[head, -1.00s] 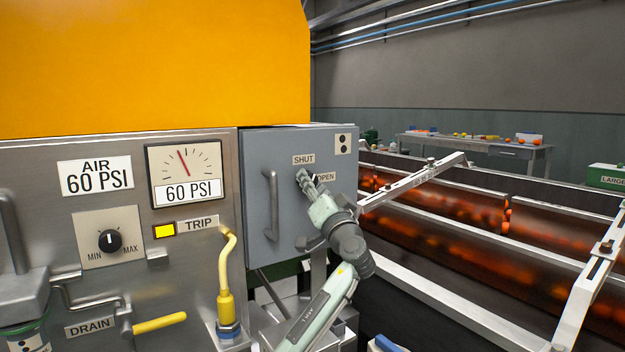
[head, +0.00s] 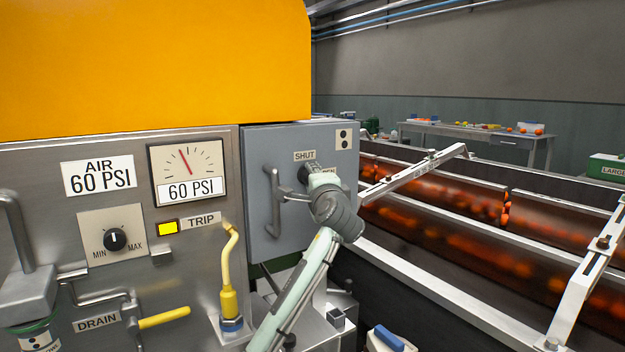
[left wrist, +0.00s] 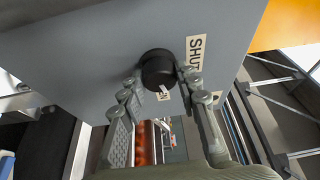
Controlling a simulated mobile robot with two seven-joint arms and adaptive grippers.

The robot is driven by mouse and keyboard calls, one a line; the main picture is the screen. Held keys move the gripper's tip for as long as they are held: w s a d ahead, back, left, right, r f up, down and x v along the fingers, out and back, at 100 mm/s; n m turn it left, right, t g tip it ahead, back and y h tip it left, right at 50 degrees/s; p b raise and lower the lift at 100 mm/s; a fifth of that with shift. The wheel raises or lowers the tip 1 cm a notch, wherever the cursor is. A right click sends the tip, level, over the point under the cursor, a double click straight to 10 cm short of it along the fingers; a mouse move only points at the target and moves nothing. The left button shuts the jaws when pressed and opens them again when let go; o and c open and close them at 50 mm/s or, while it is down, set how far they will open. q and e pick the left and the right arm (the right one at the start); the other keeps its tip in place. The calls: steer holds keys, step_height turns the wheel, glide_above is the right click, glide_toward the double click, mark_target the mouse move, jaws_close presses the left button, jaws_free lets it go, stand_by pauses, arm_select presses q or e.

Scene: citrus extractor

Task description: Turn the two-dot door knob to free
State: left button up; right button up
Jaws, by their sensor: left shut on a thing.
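The grey two-dot door (head: 262,150) hangs on the right side of the machine, with a two-dot plate (head: 344,139) at its top right corner. Its black round knob (left wrist: 158,68) faces the left wrist camera, with a SHUT label (left wrist: 196,52) beside it. My left gripper (head: 312,168) is at the knob, its fingers (left wrist: 157,84) on either side of it and shut on it. The gripper partly hides the OPEN label in the head view. I cannot tell where the knob points. My right gripper is not in view.
A vertical door handle (head: 272,200) stands out left of the knob. A yellow lever (head: 229,270) rises from the panel by the TRIP label. White rails (head: 420,175) and a roller conveyor (head: 440,215) lie to the right.

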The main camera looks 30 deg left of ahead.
arm_select(q)
steer(key=shift+m+g+h, duration=0.3)
steer(key=shift+m, duration=0.8)
steer(key=o, duration=1.2)
steer(key=shift+c, duration=0.2)
steer(key=v, duration=1.2)
steer(key=shift+r, duration=0.15)
